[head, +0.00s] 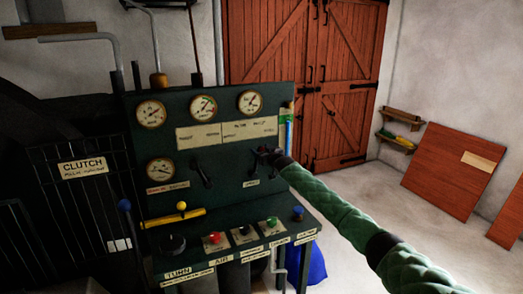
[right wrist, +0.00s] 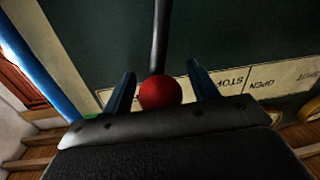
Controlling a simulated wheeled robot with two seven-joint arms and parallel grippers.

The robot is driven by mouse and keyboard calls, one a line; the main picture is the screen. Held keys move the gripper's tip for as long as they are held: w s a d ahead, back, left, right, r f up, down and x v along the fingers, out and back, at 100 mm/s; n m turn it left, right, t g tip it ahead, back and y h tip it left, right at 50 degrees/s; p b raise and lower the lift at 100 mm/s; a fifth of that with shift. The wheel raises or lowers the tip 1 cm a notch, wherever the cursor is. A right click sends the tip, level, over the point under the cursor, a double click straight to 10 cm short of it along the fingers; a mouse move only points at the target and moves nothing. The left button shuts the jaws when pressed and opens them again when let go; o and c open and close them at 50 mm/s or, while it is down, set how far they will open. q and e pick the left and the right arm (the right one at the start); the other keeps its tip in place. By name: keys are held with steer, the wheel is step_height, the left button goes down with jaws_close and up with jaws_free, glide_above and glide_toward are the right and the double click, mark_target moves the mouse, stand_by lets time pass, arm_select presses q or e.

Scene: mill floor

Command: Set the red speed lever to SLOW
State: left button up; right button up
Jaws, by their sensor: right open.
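The red speed lever shows in the right wrist view as a round red knob (right wrist: 160,92) on a dark rod. In the head view its knob is hidden by my right gripper (head: 268,155), and a dark piece of lever shows just left of it. My right gripper is open, with one finger on each side of the knob; I cannot tell whether either finger touches it. A small label (head: 251,183) sits below the lever, too small to read surely. My left gripper is out of view.
A second dark lever (head: 202,173) stands left on the green panel (head: 180,140), under several gauges. A ledge below carries coloured buttons and a yellow handle (head: 173,218). A CLUTCH sign (head: 83,167) hangs on a dark grille at left. Open floor lies at right.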

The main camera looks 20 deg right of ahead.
jaws_close()
steer(key=shift+a, duration=0.25)
arm_select(q)
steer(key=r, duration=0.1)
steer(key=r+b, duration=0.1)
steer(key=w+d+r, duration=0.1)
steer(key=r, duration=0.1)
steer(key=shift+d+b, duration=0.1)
steer(key=shift+b, duration=0.3)
arm_select(e)
steer(key=a+n, duration=0.5)
steer(key=a, duration=0.1)
steer(key=shift+g, duration=0.3)
steer(key=shift+s, duration=0.1)
jaws_free()
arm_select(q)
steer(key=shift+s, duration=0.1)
